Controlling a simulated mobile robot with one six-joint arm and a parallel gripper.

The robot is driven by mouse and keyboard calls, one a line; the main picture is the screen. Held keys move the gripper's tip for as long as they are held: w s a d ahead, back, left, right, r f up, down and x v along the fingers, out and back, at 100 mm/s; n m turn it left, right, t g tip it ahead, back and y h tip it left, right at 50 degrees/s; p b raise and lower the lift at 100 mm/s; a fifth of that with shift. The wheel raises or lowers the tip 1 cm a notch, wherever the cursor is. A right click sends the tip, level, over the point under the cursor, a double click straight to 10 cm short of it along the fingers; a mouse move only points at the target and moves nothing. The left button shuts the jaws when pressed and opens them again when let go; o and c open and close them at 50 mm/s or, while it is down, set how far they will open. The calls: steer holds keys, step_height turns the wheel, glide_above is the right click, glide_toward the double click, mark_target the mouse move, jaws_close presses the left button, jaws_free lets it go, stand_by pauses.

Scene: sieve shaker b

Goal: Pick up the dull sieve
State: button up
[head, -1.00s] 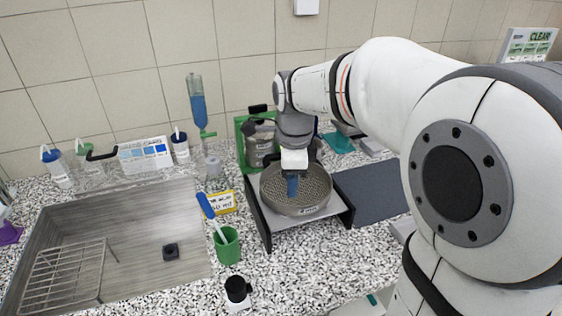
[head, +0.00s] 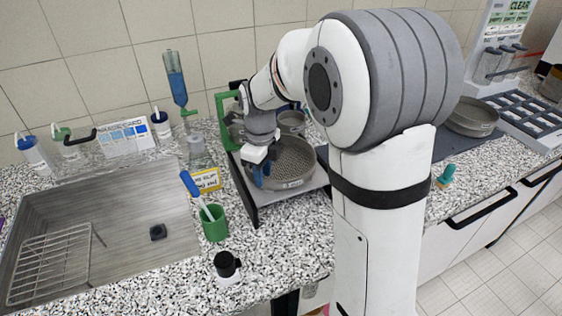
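A round grey sieve (head: 293,158) with a mesh floor sits on the light plate of a black-sided stand. A second grey sieve (head: 470,117) lies to the right on the dark mat, beyond my arm. I cannot tell from the finish which one is the dull sieve. My gripper (head: 261,172), with blue fingers, points down at the left part of the sieve on the stand and hides some of its rim. Whether its fingers are apart, or touch the rim, is not clear.
A yellow sign (head: 207,179) and a green cup (head: 214,226) with a blue-handled brush stand left of the stand. A sink (head: 130,215) lies further left. A black-topped jar (head: 228,266) stands in front. A slotted rack (head: 525,112) is at far right.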

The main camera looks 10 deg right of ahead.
steer(key=shift+f, duration=0.3)
steer(key=shift+c, duration=0.3)
jaws_close()
